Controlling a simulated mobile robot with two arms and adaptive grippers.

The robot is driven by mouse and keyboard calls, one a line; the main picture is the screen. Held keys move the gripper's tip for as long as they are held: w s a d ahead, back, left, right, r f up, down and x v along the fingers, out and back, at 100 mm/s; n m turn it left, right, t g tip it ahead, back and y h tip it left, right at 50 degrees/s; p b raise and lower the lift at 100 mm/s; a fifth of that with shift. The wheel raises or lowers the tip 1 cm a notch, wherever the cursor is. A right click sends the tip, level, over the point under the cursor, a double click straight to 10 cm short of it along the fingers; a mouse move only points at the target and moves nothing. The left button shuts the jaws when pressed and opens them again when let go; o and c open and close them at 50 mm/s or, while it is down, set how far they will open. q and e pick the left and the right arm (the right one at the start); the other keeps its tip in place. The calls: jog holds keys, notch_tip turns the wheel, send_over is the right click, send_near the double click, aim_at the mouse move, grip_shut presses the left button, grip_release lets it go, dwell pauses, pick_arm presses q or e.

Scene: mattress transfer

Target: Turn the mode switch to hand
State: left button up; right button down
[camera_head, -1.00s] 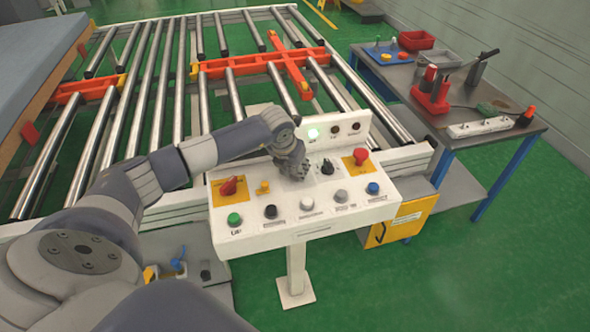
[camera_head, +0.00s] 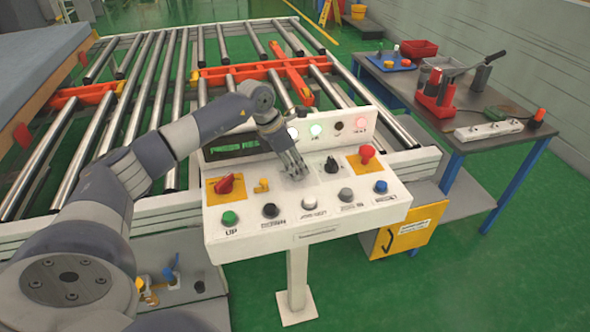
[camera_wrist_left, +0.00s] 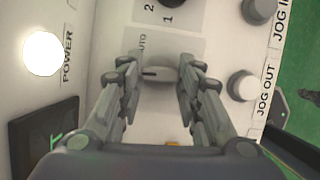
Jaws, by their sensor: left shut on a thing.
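A white control panel (camera_head: 300,236) stands on a post in front of the roller conveyor. My left gripper (camera_head: 296,176) is down at the panel's middle, between the red switch on the yellow plate and a black selector knob. In the left wrist view, the mode switch (camera_wrist_left: 157,74), a grey knob beside the label AUTO, sits between the two fingers of my left gripper (camera_wrist_left: 158,88). The gripper is shut on it. In the head view the fingers hide the switch. I cannot read a hand label. My right gripper is not in view.
A black selector (camera_head: 331,166) and a red mushroom button (camera_head: 367,152) are close on the right. A red switch (camera_head: 225,183) is on the left. Several push buttons line the front edge. Indicator lamps and a display (camera_head: 233,145) stand behind. A tool table (camera_head: 450,120) is at right.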

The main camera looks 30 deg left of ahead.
pick_arm(q)
jog(key=shift+m, duration=0.5)
jog(key=o, duration=1.1)
jog(key=shift+c, duration=0.2)
jog(key=v, duration=1.2)
jog(key=shift+w, duration=0.25)
jog(key=shift+s+a, duration=0.1)
jog(key=shift+a, duration=0.05)
